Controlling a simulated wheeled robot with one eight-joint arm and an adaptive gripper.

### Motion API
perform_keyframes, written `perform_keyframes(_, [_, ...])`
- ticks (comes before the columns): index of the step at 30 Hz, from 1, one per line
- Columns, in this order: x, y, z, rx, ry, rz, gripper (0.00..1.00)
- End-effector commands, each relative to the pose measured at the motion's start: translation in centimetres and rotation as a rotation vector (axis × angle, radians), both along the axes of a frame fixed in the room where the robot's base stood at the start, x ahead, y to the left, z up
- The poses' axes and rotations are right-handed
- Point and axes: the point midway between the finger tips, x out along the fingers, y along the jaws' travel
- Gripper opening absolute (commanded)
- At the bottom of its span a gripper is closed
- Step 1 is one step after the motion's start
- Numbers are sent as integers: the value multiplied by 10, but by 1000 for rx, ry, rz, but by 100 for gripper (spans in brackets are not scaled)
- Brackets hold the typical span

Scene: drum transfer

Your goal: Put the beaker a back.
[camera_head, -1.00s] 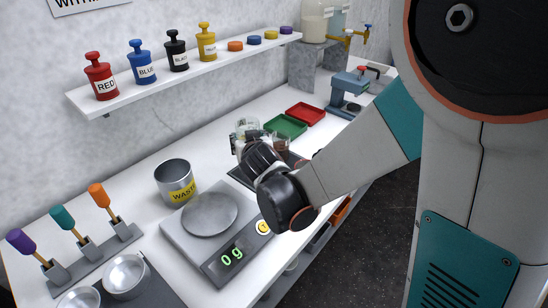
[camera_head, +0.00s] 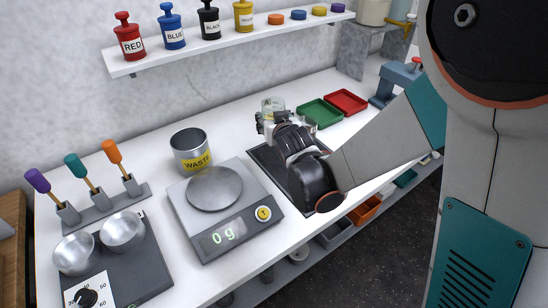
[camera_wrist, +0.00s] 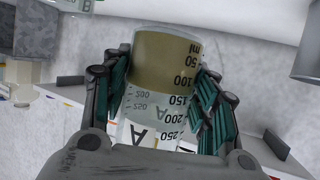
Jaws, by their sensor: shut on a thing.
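Beaker a (camera_wrist: 160,85) is clear glass with black marks and a letter A, and holds an olive-brown liquid. In the wrist view it shows upside down, between the two teal-padded fingers of my gripper (camera_wrist: 162,100), which are shut on its sides. In the head view my gripper (camera_head: 272,124) is over the far part of the dark mat (camera_head: 266,160), and the arm hides most of what it holds. A glass vessel (camera_head: 272,103) shows just behind the gripper; I cannot tell which one it is.
A scale (camera_head: 240,225) reading 0 g and a WASTE can (camera_head: 190,152) stand left of my gripper. Green (camera_head: 320,112) and red (camera_head: 346,101) trays lie beyond it. Glassware labelled B (camera_wrist: 86,5) shows at the wrist view's top left. A bottle shelf (camera_head: 225,45) runs above.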

Motion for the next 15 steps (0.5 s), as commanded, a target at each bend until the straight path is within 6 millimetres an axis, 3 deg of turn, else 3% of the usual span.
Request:
perform_keyframes(1, [0, 0, -16, 0, 0, 0, 22])
perform_keyframes(6, [0, 0, -48, 0, 0, 0, 22])
perform_keyframes(15, [0, 0, -74, 0, 0, 0, 22])
